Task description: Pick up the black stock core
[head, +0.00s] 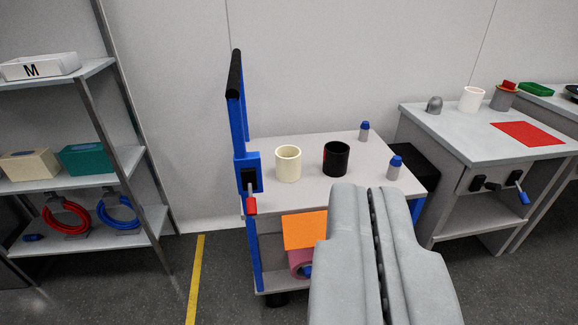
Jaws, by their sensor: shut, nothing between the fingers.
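The black stock core (336,158), a short upright hollow cylinder, stands on the grey top of a blue-framed cart (315,198) in the middle of the view. A small red mark shows on its left side. A cream hollow cylinder (288,164) stands to its left, apart from it. My gripper (370,190) is in the lower right foreground, its two grey fingers shut together with nothing between them. In the picture its tips lie just below and right of the black core, apart from it. The gripper hides part of the cart's front.
Two small blue-topped grey pieces (395,168) (364,131) stand on the cart's right side. The cart's blue upright and handle (236,100) rise at its left. A shelf rack (135,165) stands left, a grey workbench (450,140) right. Open floor with a yellow line (195,280) lies left of the cart.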

